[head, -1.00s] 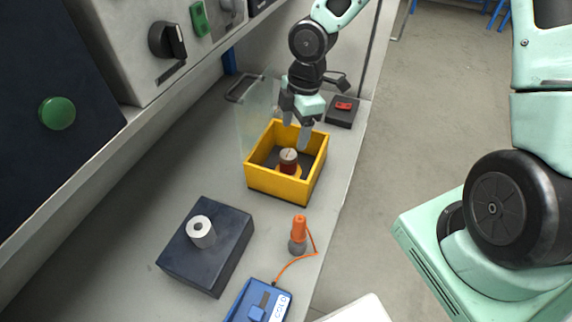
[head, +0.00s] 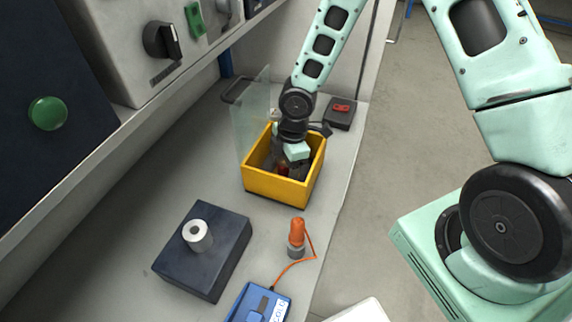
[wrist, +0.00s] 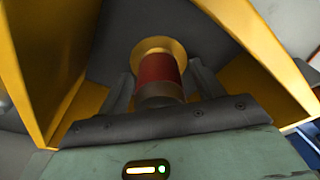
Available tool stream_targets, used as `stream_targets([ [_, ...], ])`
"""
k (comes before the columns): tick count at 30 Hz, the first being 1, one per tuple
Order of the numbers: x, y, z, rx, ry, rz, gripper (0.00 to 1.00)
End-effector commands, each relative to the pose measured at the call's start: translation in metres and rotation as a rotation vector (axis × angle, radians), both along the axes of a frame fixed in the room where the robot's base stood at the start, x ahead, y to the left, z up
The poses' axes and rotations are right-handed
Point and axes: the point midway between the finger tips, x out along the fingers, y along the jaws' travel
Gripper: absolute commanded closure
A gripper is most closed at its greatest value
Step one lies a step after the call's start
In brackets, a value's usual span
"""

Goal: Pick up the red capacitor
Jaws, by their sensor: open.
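The red capacitor (wrist: 158,72) stands inside the yellow box, with a yellow ring at its base and a grey-brown top. In the head view only a sliver of the capacitor (head: 283,170) shows past my gripper. My gripper (wrist: 160,88) is open and reaches down into the box, with one finger on each side of the capacitor. I cannot tell whether the fingers touch it. The yellow box (head: 276,187) stands on the grey bench, and its walls surround my fingers.
A clear panel (head: 253,120) stands upright at the box's left. A dark block with a white cylinder (head: 197,236) is at front left. An orange-handled tool (head: 297,233) and a blue device (head: 258,303) are in front. A black box with a red part (head: 340,113) is behind right.

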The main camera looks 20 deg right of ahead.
Motion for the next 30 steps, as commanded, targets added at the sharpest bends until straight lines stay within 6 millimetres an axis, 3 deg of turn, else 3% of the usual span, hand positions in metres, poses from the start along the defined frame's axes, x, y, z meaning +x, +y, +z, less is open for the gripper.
stream_targets([
  [4,0.0,0.0,0.0,0.0,0.0,0.0,0.33],
  [5,0.0,0.0,0.0,0.0,0.0,0.0,0.39],
  [9,0.0,0.0,0.0,0.0,0.0,0.0,0.78],
  [12,0.0,0.0,0.001,0.0,-0.001,0.0,0.87],
  [20,0.001,0.0,0.005,0.001,-0.002,0.001,0.87],
  [30,0.001,-0.001,0.066,0.001,-0.004,-0.004,0.87],
])
